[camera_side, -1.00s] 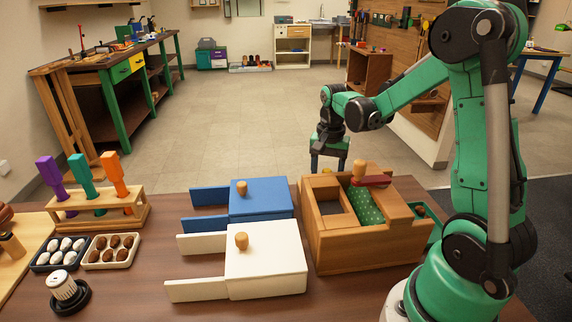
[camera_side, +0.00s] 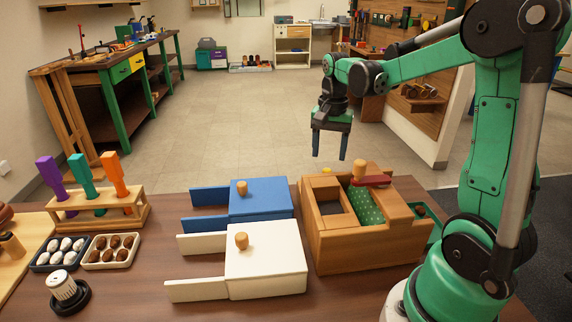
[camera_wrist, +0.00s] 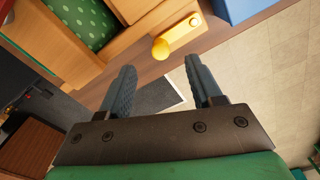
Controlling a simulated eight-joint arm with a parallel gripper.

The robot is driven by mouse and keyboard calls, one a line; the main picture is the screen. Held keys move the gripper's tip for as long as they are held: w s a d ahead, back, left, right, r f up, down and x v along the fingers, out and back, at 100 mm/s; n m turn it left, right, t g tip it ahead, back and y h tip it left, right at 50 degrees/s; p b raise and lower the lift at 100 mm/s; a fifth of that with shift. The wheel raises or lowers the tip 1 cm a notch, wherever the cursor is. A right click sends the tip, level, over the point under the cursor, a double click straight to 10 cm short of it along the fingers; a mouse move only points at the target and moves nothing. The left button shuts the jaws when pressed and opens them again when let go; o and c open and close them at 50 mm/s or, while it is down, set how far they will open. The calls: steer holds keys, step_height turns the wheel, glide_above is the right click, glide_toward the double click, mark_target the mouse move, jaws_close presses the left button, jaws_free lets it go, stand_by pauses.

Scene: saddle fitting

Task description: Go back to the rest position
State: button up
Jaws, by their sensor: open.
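My gripper (camera_side: 329,156) hangs in the air above and behind the wooden box, fingers pointing down. It is open with nothing between the fingers, and its fingers also show in the wrist view (camera_wrist: 160,82). The wooden box (camera_side: 368,247) stands on the right of the table. It holds a green dotted cloth (camera_side: 364,203), with a red piece (camera_side: 371,181) and a wooden knob (camera_side: 359,169) above it.
A blue box (camera_side: 261,198) and a white box (camera_side: 266,262), each with a wooden knob, stand left of the wooden box. A rack with coloured handles (camera_side: 98,208) and egg trays (camera_side: 110,250) are further left. The air around my gripper is clear.

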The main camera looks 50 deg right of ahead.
steer(key=s+a+r+n+t, duration=0.1)
steer(key=a+n+t, duration=0.2)
steer(key=a+n, duration=0.3)
steer(key=s+a+r+n+t, duration=0.1)
steer(key=a+n+t, duration=0.3)
steer(key=a+n, duration=0.3)
steer(key=a, duration=0.4)
steer(key=shift+s+n, duration=0.25)
steer(key=shift+n, duration=0.05)
steer(key=shift+a, duration=0.1)
